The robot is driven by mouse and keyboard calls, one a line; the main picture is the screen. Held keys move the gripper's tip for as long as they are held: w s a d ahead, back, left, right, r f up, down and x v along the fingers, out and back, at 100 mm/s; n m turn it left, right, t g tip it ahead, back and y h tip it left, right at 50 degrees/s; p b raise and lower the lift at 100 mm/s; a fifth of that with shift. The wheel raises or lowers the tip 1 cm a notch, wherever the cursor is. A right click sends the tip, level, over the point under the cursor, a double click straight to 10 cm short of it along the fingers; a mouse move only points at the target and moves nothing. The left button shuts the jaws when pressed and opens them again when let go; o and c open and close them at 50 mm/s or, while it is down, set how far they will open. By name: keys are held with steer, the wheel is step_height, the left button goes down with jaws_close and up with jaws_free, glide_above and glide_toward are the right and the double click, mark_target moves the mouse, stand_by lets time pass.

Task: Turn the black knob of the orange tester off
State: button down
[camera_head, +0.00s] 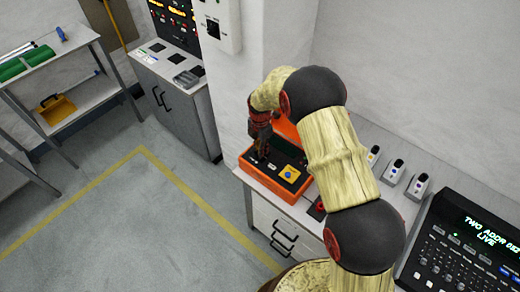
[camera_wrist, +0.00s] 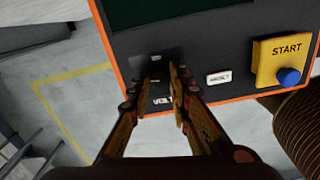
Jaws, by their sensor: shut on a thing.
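The orange tester (camera_head: 262,181) lies on the grey cabinet, its lid raised behind the black panel. In the wrist view its orange rim (camera_wrist: 113,52) edges a dark panel (camera_wrist: 205,45). My gripper (camera_head: 258,150) points down onto the left part of that panel. In the wrist view my gripper (camera_wrist: 155,76) has its fingers on both sides of the black knob (camera_wrist: 155,70), shut on it. The fingers and the dark panel hide much of the knob, and its pointer cannot be read. A label partly hidden by a finger lies just below it.
A white RESET button (camera_wrist: 218,78) and a yellow START plate (camera_wrist: 280,60) with a blue button (camera_wrist: 289,76) sit right of the knob. Several small meters (camera_head: 393,171) stand right of the tester, with a black console (camera_head: 465,245) beyond.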

steer(key=shift+n, duration=1)
steer(key=c, duration=1.6)
jaws_free()
steer(key=shift+r, duration=0.1)
step_height(320, 180, up, 12)
steer(key=shift+f, duration=0.1)
